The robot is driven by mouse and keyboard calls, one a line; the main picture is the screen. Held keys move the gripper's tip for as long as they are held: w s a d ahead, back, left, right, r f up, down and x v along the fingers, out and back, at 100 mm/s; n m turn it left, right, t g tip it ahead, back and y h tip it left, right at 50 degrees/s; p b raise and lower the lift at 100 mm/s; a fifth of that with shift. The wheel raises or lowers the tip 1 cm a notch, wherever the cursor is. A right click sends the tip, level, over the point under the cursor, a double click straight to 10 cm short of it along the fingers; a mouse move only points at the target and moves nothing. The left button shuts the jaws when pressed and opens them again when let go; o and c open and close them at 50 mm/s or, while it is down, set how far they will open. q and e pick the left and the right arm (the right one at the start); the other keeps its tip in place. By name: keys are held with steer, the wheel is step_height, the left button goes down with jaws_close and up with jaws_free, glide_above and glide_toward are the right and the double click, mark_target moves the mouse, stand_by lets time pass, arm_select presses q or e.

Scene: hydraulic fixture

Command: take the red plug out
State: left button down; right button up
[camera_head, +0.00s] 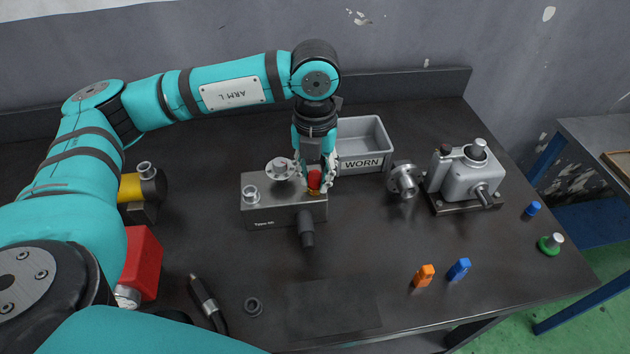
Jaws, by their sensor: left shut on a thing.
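The red plug (314,180) stands upright at the right end of the top of a grey metal block marked Type 4C (260,213). My left gripper (315,178) comes down from above and is shut on the red plug. Its fingers hide part of the plug. An orange-yellow ring or base shows just under the red part, at the block's top; I cannot tell whether the plug is still seated. My right gripper is not in view.
A grey bin marked WORN (378,136) stands just behind the block. A flanged fitting (404,181) and a grey pump unit (465,172) stand to the right. Orange (424,276) and blue (459,270) pieces lie at front right. A dark connector with a cable (205,300) lies at front left.

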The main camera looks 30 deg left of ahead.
arm_select(q)
steer(key=shift+f+n, duration=0.1)
steer(key=shift+n, duration=0.9)
steer(key=c, duration=1.5)
jaws_free()
steer(key=shift+n, duration=0.3)
steer(key=o, duration=0.5)
steer(key=shift+c, duration=0.2)
step_height(320, 180, up, 12)
